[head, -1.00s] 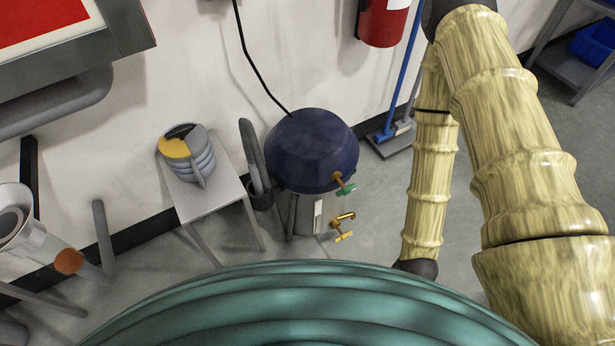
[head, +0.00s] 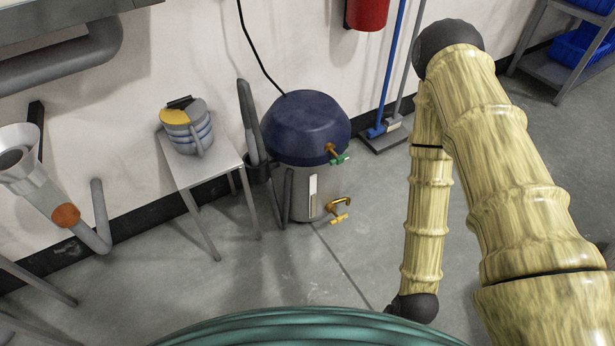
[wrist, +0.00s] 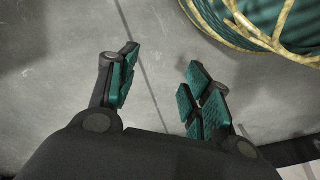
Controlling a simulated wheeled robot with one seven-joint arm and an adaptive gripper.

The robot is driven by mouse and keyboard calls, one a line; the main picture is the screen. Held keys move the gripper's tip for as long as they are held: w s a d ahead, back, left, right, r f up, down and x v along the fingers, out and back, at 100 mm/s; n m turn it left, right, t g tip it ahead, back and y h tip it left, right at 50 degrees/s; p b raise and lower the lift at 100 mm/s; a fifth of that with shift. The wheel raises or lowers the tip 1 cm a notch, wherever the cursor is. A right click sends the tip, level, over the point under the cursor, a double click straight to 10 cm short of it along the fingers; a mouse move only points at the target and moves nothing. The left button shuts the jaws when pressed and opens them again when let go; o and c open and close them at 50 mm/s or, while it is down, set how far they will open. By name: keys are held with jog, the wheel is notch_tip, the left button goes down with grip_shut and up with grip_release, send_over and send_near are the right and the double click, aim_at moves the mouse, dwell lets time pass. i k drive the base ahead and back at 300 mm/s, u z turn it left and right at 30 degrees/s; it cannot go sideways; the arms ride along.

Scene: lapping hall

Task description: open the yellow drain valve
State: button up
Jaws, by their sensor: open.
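The yellow drain valve (head: 339,217) sits low on the front right side of a grey metal tank with a dark blue domed lid (head: 305,128). A yellow spout (head: 340,204) shows just above its handle. A second valve with a green handle (head: 338,159) is higher up, near the lid's edge. My gripper (wrist: 158,82) shows in the wrist view with its teal-padded fingers apart and nothing between them, over bare grey floor. The valve is not in the wrist view. In the head view my arm hangs to the right of the tank, and the gripper is out of sight.
A small grey table (head: 205,168) with a striped pot (head: 186,128) stands left of the tank. A blue-handled broom (head: 385,105) leans at the wall behind right. A grey pipe with an orange joint (head: 66,215) is at left. Floor before the tank is clear.

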aim_at(338, 219)
jog(key=u, duration=0.15)
jog(key=k, duration=0.45)
jog(key=z, duration=1)
jog(key=i, duration=1.15)
jog(key=u, duration=0.85)
